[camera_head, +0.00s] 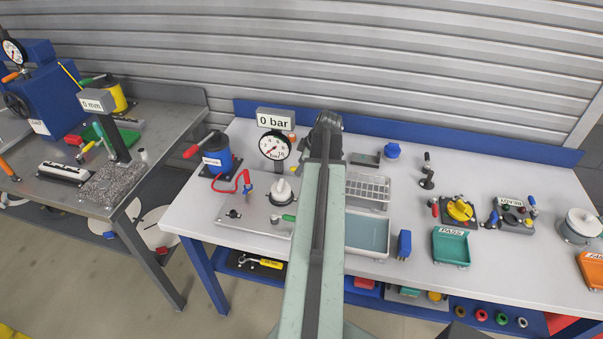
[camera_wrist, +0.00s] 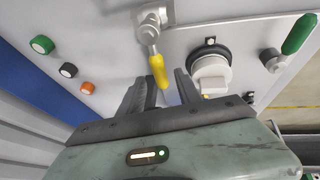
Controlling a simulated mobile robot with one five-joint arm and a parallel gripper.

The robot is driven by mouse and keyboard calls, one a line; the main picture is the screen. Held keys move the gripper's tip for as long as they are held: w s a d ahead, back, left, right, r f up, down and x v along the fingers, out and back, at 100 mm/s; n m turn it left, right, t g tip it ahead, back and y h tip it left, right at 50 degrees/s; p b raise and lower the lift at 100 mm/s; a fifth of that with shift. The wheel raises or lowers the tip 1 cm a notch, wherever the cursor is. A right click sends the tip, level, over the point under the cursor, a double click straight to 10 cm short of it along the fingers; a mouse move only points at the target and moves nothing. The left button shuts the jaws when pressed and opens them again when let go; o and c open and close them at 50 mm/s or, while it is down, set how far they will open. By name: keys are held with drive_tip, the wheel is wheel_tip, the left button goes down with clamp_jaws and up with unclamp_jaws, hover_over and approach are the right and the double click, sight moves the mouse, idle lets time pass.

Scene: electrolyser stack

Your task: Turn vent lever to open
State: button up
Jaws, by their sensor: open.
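A lever with a yellow handle (camera_wrist: 158,71) on a silver fitting (camera_wrist: 150,28) shows in the wrist view. My gripper (camera_wrist: 163,88) is open, its dark fingers on either side of the yellow handle's end; I cannot tell whether they touch it. A lever with a green handle (camera_wrist: 299,34) lies further right, and it also shows in the head view (camera_head: 289,217). No label shows which lever is the vent lever. The gauge sign (camera_head: 275,119) reads 0 bar.
A white round fitting (camera_wrist: 210,72) stands close right of my fingers. Green (camera_wrist: 42,44), black (camera_wrist: 68,70) and orange (camera_wrist: 87,88) knobs lie left. The head view shows a grey base plate (camera_head: 240,213), a wire basket (camera_head: 368,187) and a grey tray (camera_head: 367,236) beside my arm.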

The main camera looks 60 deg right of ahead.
drive_tip(key=shift+w+f, duration=0.3)
drive_tip(key=shift+f, duration=0.35)
drive_tip(key=shift+r, duration=0.1)
clamp_jaws()
drive_tip(key=shift+d, duration=0.1)
idle(0.7)
drive_tip(key=shift+w+d+r, duration=0.1)
drive_tip(key=shift+d+r, duration=0.05)
drive_tip(key=shift+d, duration=0.1)
drive_tip(key=shift+a, duration=0.25)
